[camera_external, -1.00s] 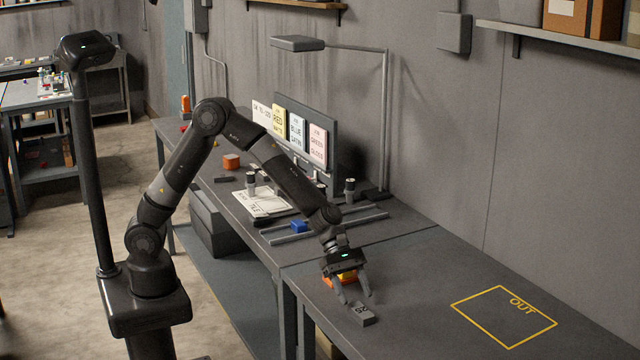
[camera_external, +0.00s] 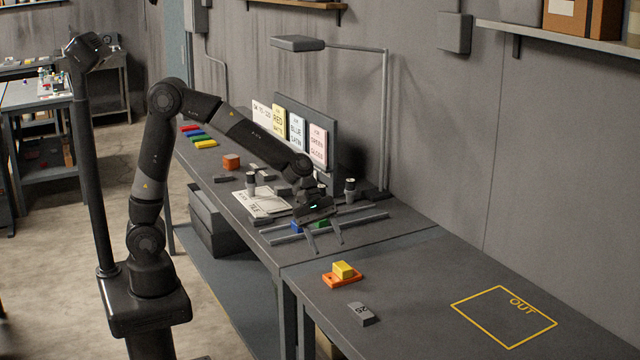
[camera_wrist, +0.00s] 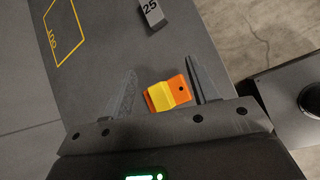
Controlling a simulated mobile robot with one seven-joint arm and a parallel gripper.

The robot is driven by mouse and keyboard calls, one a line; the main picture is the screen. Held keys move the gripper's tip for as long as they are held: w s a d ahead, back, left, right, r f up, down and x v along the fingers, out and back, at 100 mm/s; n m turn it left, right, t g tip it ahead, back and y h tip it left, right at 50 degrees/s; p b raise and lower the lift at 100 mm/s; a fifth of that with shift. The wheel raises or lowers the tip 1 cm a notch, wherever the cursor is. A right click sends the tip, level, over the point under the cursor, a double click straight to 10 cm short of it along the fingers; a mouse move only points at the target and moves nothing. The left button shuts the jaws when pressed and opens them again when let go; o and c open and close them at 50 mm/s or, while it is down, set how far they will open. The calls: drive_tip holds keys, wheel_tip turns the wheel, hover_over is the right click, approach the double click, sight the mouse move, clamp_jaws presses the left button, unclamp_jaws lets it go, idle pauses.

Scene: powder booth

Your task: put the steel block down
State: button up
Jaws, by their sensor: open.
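The steel block (camera_external: 362,314), a small grey block marked 25, lies on the near grey table, in front of an orange plate (camera_external: 329,281) with a yellow block (camera_external: 344,269) on it. The steel block also shows at the top of the wrist view (camera_wrist: 151,14). My gripper (camera_external: 327,246) is open and empty, above the front edge of the rail area, well apart from the steel block. In the wrist view the yellow block (camera_wrist: 161,97) and orange plate (camera_wrist: 182,85) appear between my open fingers, further off.
A yellow outlined square marked OUT (camera_external: 504,317) is empty at the right of the table. Grey rails (camera_external: 368,218) and a blue block (camera_external: 296,227) lie by my gripper. A lamp post (camera_external: 385,120) and upright colour cards (camera_external: 297,133) stand behind.

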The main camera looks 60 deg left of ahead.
drive_tip(key=s+a+r+m+t+y, duration=0.1)
drive_tip(key=s+a+m, duration=0.3)
drive_tip(key=a, duration=0.7)
drive_tip(key=s+a+r+m+t+y, duration=0.2)
drive_tip(key=s+a, duration=0.5)
drive_tip(key=a, duration=0.5)
drive_tip(key=s+a+r+m+t+y, duration=0.1)
drive_tip(key=s+a+r+m+y, duration=0.3)
drive_tip(key=a+m, duration=0.4)
drive_tip(key=s+a+y, duration=0.1)
drive_tip(key=s+a, duration=0.1)
drive_tip(key=a, duration=0.1)
drive_tip(key=shift+s+a+t, duration=0.3)
drive_tip(key=shift+s+a, duration=0.05)
drive_tip(key=shift+a, duration=0.05)
drive_tip(key=o, duration=1)
